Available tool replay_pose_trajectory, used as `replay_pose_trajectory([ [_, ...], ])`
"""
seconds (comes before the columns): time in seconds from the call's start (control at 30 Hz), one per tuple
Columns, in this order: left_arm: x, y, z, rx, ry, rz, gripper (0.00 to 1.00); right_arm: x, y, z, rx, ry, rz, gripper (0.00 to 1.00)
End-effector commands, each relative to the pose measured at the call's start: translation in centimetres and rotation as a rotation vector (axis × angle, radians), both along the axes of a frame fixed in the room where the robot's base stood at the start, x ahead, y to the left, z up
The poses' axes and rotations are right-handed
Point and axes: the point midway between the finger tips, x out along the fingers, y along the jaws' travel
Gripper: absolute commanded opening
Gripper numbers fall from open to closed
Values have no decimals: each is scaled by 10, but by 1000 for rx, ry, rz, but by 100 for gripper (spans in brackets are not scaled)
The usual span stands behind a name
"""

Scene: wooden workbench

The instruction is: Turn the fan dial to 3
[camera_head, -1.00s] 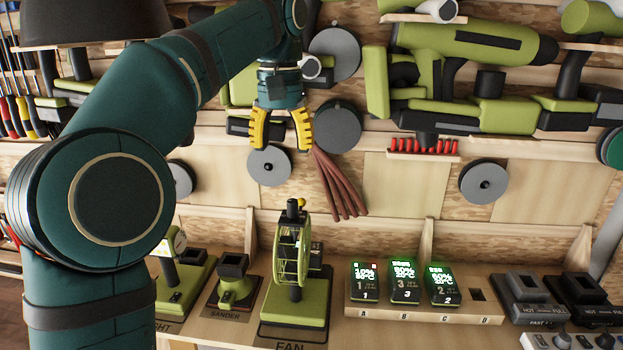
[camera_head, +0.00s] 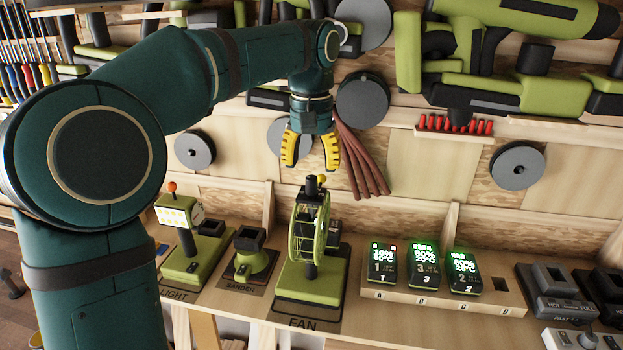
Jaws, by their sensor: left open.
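The green fan (camera_head: 310,240) stands upright on its base on the bench, above a label reading FAN. On top of it is a black part with a small yellow tip (camera_head: 321,180), which may be the dial; its setting is too small to read. My left gripper (camera_head: 311,165) points down just above the fan's top, its yellow-padded fingers apart and empty. It looks clear of the fan. My right gripper is not in view.
The green light (camera_head: 178,212) and the sander (camera_head: 250,258) stand left of the fan. A wooden battery rack (camera_head: 400,297) with lit batteries and the chargers (camera_head: 550,290) are to the right. Tools and grey discs hang on the wall behind.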

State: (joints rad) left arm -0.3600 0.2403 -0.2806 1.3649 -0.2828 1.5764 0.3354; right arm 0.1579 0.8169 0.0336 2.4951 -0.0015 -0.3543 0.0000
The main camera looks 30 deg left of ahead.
Motion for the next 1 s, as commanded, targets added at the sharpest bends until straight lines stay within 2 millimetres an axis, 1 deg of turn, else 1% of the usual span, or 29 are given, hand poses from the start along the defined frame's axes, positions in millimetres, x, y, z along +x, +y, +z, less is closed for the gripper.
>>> replay_pose_trajectory([
  [0.03, -1, 0, -9, 0, 3, 0, 53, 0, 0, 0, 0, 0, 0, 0],
  [0.1, -1, 0, -20, -1, 3, 0, 53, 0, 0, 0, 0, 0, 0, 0],
  [0.2, 0, 0, -31, 0, 2, 1, 53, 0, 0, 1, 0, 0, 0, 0],
  [0.3, 0, 0, -38, 0, 1, 1, 53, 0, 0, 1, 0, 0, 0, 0],
  [0.43, 0, 0, -42, 0, 0, 1, 53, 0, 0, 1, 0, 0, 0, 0],
  [0.67, 0, 0, -43, 0, 0, 1, 53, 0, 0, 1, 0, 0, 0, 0],
  [0.7, 0, 0, -43, 0, 0, 1, 45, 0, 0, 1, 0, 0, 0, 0],
  [0.77, 0, 0, -43, 0, 0, 1, 24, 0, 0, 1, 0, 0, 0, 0],
  [0.8, 0, 0, -42, 0, 0, 1, 10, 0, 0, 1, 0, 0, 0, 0],
  [0.83, 0, 0, -42, 0, 0, 1, 0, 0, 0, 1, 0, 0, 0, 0],
  [1.0, 0, 0, -42, 0, 0, 0, 0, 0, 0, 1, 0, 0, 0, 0],
])
